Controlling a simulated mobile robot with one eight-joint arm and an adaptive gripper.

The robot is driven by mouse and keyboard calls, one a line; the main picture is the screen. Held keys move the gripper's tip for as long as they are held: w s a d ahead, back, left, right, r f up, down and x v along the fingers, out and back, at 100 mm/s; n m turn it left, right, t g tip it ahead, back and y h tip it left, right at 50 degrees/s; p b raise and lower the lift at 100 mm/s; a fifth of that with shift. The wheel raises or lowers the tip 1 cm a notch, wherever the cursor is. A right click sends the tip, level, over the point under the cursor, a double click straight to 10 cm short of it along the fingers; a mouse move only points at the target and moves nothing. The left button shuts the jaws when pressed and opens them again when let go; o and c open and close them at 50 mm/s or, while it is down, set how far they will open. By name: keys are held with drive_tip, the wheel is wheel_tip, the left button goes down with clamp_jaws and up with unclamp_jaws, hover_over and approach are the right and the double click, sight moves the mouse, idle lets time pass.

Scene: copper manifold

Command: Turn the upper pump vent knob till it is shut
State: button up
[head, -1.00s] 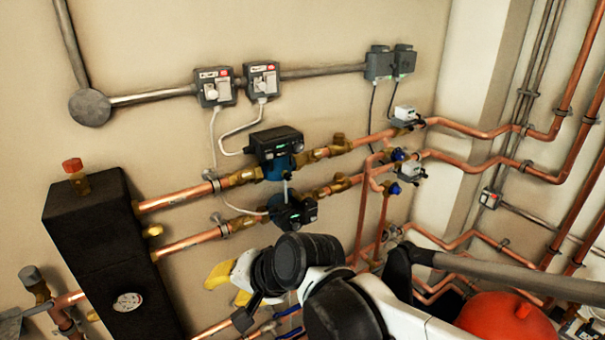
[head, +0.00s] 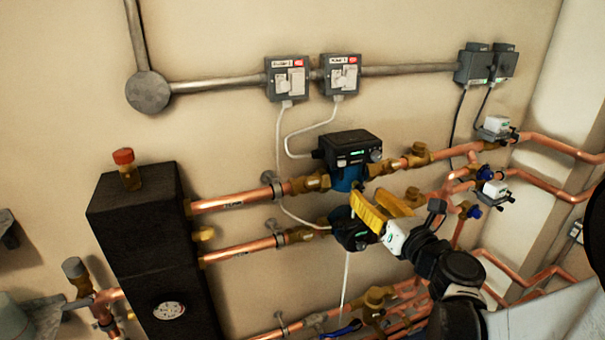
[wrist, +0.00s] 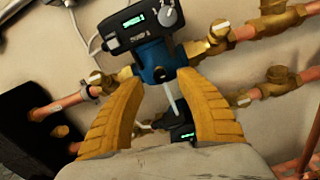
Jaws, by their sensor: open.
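The upper pump (head: 350,147) has a black control head with a green display and a blue body. Its round grey vent knob (head: 376,156) sits at the right end of the head's front face. In the wrist view the knob (wrist: 168,16) is near the top edge, above and beyond the fingertips. My gripper (head: 366,196) is open and empty, its two yellow fingers just below the upper pump and in front of the lower pump (head: 352,235). The fingers are apart from the knob. In the wrist view the gripper (wrist: 158,78) frames the blue body between its fingertips.
Copper pipes (head: 236,203) with brass valves run left and right of both pumps. A black box (head: 140,255) stands at left. Two grey switch boxes (head: 287,78) hang above, with white cables looping down. Bare wall lies around the upper pump.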

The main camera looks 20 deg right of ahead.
sight(361, 190)
drive_tip(key=shift+w+a+b, duration=0.1)
drive_tip(key=shift+w+b, duration=0.2)
drive_tip(key=shift+w, duration=1.45)
drive_tip(key=shift+c, duration=0.5)
clamp_jaws()
